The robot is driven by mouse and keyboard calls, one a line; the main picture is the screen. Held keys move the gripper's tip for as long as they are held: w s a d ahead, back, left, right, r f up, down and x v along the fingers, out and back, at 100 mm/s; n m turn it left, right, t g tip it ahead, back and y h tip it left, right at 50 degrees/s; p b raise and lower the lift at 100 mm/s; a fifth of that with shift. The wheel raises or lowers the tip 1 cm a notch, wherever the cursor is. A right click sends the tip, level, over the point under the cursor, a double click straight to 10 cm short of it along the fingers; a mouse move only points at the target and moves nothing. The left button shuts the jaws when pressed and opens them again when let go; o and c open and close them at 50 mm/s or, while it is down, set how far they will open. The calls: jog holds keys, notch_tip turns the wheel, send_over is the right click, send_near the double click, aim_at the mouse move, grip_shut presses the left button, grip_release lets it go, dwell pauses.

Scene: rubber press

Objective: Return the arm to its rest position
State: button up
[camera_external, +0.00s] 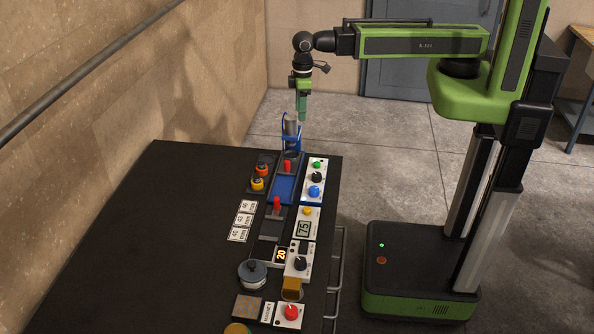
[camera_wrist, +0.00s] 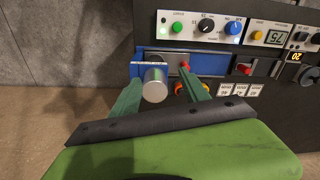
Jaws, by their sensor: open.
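My gripper (camera_external: 301,106) points down from the end of my green arm, above the far end of the black table. In the external view it is close to a grey cylinder (camera_external: 292,126) in a blue frame (camera_external: 285,138). In the wrist view my gripper (camera_wrist: 160,92) has its two green fingers apart, with the grey cylinder (camera_wrist: 155,84) showing between them. I cannot tell whether the fingers touch it. The arm reaches left from its column, with the upper link level and the wrist hanging down.
The black table (camera_external: 130,240) holds a control panel (camera_external: 313,178) with knobs, red levers (camera_external: 277,203), a display (camera_external: 303,229) and a round grey pot (camera_external: 253,272). Yellow and orange pieces (camera_external: 258,184) stand beside the blue tray. A wall with a rail (camera_external: 90,65) runs along the left. Floor behind the table is clear.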

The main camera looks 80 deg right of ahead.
jog(key=d+m, duration=0.3)
jog(key=d, duration=1.3)
notch_tip(320, 180, down, 16)
jog(key=s+a+b, duration=0.1)
jog(key=s+b, duration=0.1)
jog(key=b, duration=1.3)
jog(key=shift+r, duration=0.25)
jog(key=shift+c, duration=0.4)
